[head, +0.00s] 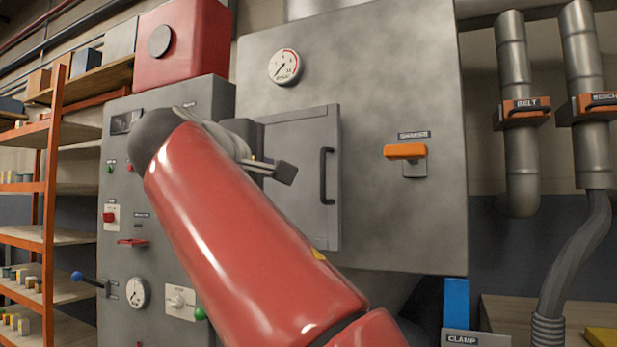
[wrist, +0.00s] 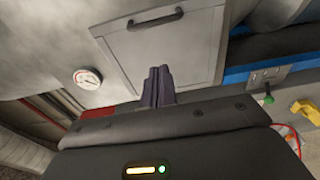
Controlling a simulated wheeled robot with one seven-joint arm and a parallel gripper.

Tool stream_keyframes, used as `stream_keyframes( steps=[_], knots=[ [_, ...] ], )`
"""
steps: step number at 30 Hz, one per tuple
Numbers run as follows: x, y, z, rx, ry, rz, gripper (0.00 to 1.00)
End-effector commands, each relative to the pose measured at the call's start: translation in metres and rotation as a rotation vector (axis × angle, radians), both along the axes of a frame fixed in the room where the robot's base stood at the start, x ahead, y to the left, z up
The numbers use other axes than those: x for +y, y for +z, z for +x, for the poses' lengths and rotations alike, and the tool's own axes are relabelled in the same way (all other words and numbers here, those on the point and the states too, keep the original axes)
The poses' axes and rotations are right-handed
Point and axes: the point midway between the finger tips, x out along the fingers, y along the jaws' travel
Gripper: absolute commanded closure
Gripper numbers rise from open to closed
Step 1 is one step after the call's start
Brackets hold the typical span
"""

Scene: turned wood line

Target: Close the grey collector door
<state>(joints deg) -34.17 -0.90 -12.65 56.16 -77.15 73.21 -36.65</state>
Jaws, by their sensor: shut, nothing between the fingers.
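The grey collector door (head: 305,218) is on the front of the large grey cabinet, with a black bar handle (head: 325,176) near its right edge. It looks flush or nearly flush with the cabinet; I cannot tell whether a small gap stays. My gripper (head: 286,172) is in front of the door, left of the handle, and its fingers are together and empty. In the wrist view the door (wrist: 190,62) fills the upper middle, with its handle (wrist: 155,19) at the top. My shut fingers (wrist: 158,74) overlap the door's lower part there; contact cannot be told. My arm hides the door's lower left.
An orange lever (head: 405,151) sits right of the door, and a round gauge (head: 284,66) above it. A control panel (head: 115,245) with knobs and a blue-tipped lever stands left. Pipes (head: 520,150) run down at the right. Orange shelving (head: 48,190) is far left.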

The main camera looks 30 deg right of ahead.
Motion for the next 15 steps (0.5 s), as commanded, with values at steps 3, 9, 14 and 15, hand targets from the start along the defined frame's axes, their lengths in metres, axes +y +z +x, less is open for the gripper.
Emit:
stream_keyframes(
  steps=[3, 9, 14, 15],
  knots=[
    [0.006, 0.001, 0.004, -0.008, -0.005, -0.002, 1.00],
    [-0.017, 0.002, 0.022, -0.008, -0.009, -0.003, 1.00],
    [-0.043, 0.003, 0.046, -0.005, -0.009, -0.003, 1.00],
    [-0.050, 0.003, 0.052, -0.005, -0.010, -0.003, 1.00]
  ],
)
